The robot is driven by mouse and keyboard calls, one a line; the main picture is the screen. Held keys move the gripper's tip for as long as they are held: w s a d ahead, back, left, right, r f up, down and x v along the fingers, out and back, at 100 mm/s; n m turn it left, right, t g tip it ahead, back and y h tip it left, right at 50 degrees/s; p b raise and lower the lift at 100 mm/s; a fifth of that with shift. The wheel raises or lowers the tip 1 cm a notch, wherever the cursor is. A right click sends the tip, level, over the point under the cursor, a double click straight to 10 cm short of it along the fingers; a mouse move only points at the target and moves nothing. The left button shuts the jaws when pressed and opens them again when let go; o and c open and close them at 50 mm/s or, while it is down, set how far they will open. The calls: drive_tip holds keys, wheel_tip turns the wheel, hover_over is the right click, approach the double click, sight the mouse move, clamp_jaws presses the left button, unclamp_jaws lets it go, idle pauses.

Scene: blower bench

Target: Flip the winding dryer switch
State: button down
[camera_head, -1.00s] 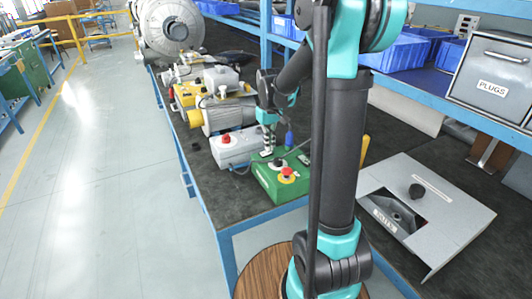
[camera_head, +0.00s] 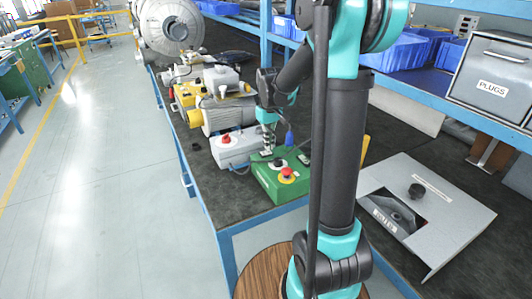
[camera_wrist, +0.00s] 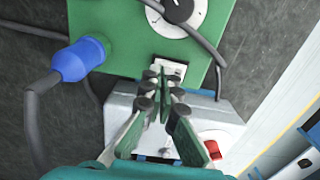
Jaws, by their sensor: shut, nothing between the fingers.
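A green control box (camera_head: 268,182) with a red button on a yellow base and a dark knob sits on the bench. In the wrist view the green box (camera_wrist: 115,25) shows a white dial with a black knob (camera_wrist: 178,8) and a small white-framed switch (camera_wrist: 168,66) near its edge. My gripper (camera_head: 267,153) is over the box's far-left end. In the wrist view my gripper (camera_wrist: 165,76) is shut and empty, its fingertips right at the switch and partly covering it. I cannot tell whether they touch it. No readable label shows on the box.
A grey box (camera_head: 238,149) with a red switch stands just beyond the green box. A blue plug (camera_wrist: 80,60) and dark cables lie close to my fingers. Yellow-ended motors are farther back. A grey sloped panel (camera_head: 440,210) is at the right.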

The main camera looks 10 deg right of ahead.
sight(269, 152)
drive_tip(key=shift+r, duration=2.85)
